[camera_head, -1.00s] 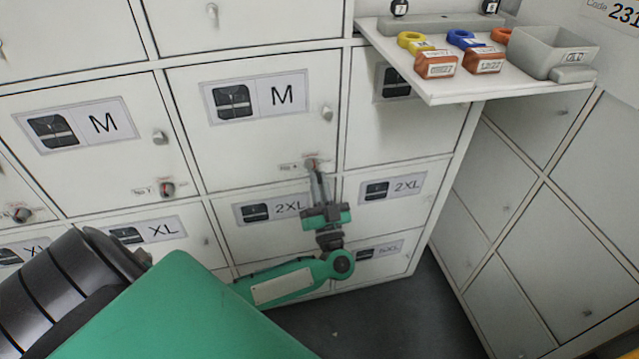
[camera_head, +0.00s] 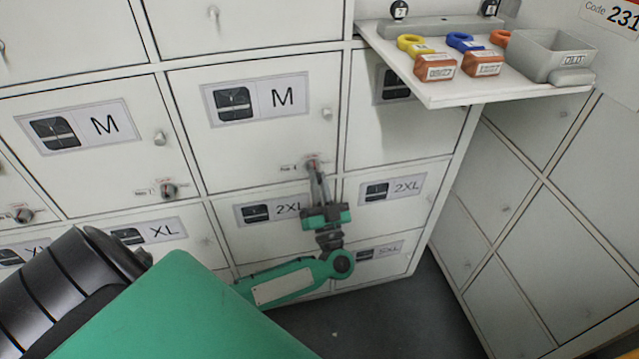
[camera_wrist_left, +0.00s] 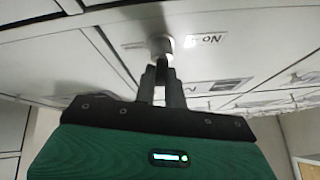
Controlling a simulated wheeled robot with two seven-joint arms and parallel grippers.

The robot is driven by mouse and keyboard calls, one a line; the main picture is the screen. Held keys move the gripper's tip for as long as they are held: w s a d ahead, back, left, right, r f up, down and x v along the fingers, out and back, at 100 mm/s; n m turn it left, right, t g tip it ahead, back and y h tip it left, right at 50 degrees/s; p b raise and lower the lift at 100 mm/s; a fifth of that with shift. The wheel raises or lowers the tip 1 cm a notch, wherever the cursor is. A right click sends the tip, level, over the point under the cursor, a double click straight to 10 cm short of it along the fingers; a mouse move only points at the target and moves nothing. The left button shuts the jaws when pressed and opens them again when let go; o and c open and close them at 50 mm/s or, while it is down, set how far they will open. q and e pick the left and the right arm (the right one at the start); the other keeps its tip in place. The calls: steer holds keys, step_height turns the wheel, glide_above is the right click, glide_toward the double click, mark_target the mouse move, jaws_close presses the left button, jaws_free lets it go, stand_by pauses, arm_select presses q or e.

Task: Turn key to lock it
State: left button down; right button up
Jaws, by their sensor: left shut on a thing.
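A locker door (camera_head: 256,124) with an M label carries a small key lock (camera_head: 312,164) near its lower right corner. My left gripper (camera_head: 315,176) reaches up to this lock, its fingers shut on the key, which they mostly hide. In the left wrist view the fingers (camera_wrist_left: 162,74) are close together at the pale round lock (camera_wrist_left: 161,47), with a printed label beside it. The exact angle of the key cannot be made out. The door is flush with its neighbours. My right gripper is not in view.
A white shelf (camera_head: 440,97) at the upper right holds yellow, blue and orange rings, orange tagged blocks and a grey bin (camera_head: 548,52). Other lockers with similar locks (camera_head: 169,190) surround the door. Dark floor (camera_head: 385,310) is clear below.

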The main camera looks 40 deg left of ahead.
arm_select(q)
steer(key=shift+a+r+p, duration=0.2)
steer(key=shift+a+p, duration=0.05)
steer(key=shift+p, duration=0.05)
stand_by(0.5)
steer(key=n, duration=0.1)
steer(key=n+g+y, duration=0.1)
steer(key=shift+w+f+n+g+b, duration=0.1)
steer(key=shift+f+n+g+b, duration=0.05)
steer(key=shift+n+g+b, duration=0.2)
steer(key=shift+r+n+g+y+b, duration=0.1)
steer(key=shift+n+g+y+b, duration=0.3)
steer(key=shift+n+g, duration=0.65)
steer(key=shift+r+n+g+y+b, duration=0.15)
steer(key=shift+n+g+y, duration=0.35)
steer(key=shift+n, duration=1)
